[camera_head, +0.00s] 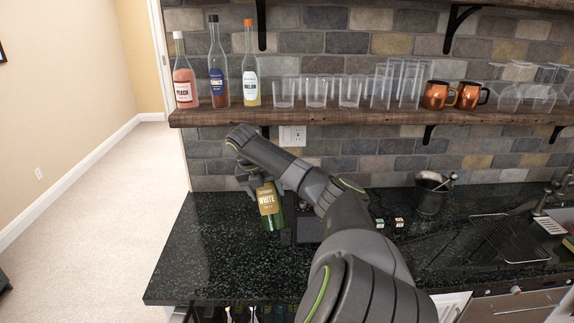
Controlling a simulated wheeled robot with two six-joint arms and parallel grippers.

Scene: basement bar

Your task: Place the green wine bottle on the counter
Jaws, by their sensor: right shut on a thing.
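The green wine bottle (270,207) with a gold "WHITE" label is near the left part of the black speckled counter (215,245). My right gripper (252,180) is shut on its upper part, and the gripper and arm hide the neck. The bottle is slightly tilted, with its base over the counter; I cannot tell whether it touches the surface. My left gripper is not in view.
A wooden shelf (350,117) above holds bottles, glasses and copper mugs (437,95). A metal bucket (431,194) and a black wire rack (512,237) are on the counter's right. A dark flat item (309,230) lies right of the bottle. The counter's left front is clear.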

